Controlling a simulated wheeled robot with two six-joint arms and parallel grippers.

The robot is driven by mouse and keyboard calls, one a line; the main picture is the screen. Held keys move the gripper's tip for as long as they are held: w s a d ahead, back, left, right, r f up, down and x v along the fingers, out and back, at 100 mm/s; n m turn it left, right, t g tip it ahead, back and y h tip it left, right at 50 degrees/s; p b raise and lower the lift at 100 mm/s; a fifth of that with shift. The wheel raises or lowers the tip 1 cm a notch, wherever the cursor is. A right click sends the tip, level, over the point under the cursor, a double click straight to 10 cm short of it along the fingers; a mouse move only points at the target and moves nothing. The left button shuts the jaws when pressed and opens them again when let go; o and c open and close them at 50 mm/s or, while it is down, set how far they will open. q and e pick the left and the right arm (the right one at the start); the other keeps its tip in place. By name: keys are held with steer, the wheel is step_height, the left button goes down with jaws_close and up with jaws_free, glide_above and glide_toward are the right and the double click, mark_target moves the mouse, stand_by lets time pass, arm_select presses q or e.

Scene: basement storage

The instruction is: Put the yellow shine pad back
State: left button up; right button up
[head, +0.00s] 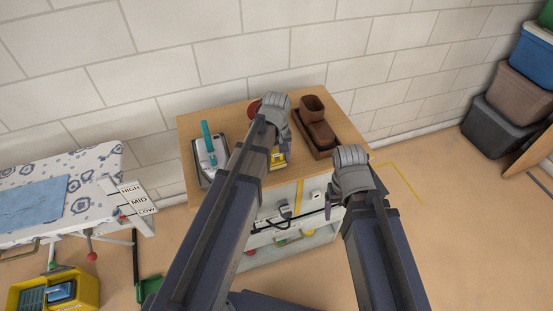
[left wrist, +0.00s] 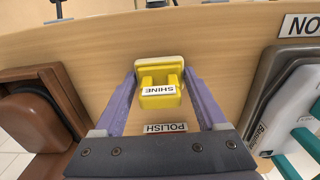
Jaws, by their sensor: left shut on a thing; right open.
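The yellow shine pad (left wrist: 160,90), labelled SHINE and with a pale base, is between the two fingers of my left gripper (left wrist: 158,84) in the left wrist view. In the head view the pad (head: 279,160) shows at the front of the wooden top, partly hidden by my left gripper (head: 277,150). I cannot tell whether its base touches the wood. A POLISH label (left wrist: 165,127) lies on the wood beside the pad. My right gripper (head: 350,178) is open and empty at the right front edge of the cabinet; its fingers are mostly hidden.
A grey tray (head: 209,160) with a teal-handled item is on the left. An ironing board (head: 80,170) stands at left. Stacked bins (head: 520,90) are at far right.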

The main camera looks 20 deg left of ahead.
mark_target(276, 151)
arm_select(q)
steer(key=shift+f, duration=0.2)
steer(key=o, duration=1.1)
step_height(276, 151, up, 12)
steer(key=p, duration=1.2)
steer(key=shift+r, duration=0.2)
